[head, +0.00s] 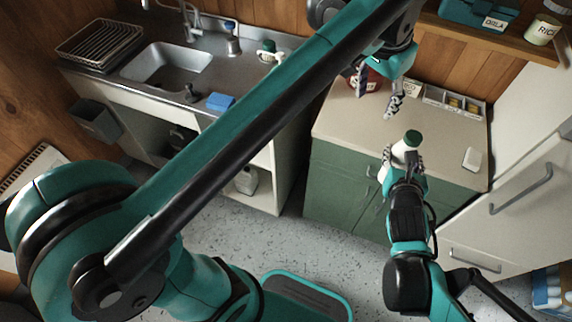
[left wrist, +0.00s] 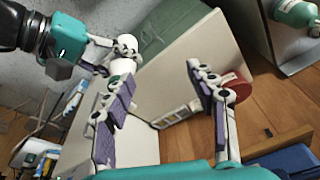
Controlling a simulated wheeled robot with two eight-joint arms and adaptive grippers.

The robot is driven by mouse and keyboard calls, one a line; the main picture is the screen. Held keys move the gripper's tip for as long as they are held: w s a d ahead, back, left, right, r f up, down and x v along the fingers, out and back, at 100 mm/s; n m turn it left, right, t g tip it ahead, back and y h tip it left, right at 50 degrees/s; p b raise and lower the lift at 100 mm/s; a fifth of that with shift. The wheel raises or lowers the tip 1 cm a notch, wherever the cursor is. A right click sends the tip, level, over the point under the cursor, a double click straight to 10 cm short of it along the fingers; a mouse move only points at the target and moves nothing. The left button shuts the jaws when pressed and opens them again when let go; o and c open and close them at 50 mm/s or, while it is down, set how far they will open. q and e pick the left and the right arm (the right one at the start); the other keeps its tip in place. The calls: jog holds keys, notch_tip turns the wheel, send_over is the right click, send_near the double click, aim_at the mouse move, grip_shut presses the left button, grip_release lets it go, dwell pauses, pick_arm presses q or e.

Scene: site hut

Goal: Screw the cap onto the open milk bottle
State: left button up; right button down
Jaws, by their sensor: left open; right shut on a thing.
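The milk bottle (head: 401,149) is white, with a green cap (head: 412,137) sitting on its top. I cannot tell whether the cap is tight. My right gripper (head: 401,159) is shut on the bottle and holds it tilted near the counter's front edge. My left gripper (head: 378,92) is open and empty above and beyond the bottle. In the left wrist view, the bottle (left wrist: 121,68) shows beside one left finger, outside the open jaws (left wrist: 158,76). That finger partly hides the cap.
The beige counter (head: 340,125) carries a divided tray (head: 452,101), a small white block (head: 472,158) and a red jar (head: 371,84) partly hidden behind my left gripper. A white fridge (head: 515,190) stands at right. A sink (head: 165,66) and blue sponge (head: 220,101) are at left.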

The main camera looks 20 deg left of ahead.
pick_arm(q)
jog(key=s+a+f+n+t, duration=0.2)
jog(key=s+a+f, duration=0.4)
jog(key=f, duration=0.3)
jog(key=s+a+f+n+t, duration=0.2)
jog(key=s+a+f+n, duration=0.1)
jog(key=s+a+f, duration=0.3)
notch_tip(320, 180, down, 4)
jog(key=a, duration=0.2)
jog(key=shift+s+a+t+y, duration=0.2)
jog(key=shift+a+t+y, duration=0.15)
jog(key=shift+t+y, duration=0.05)
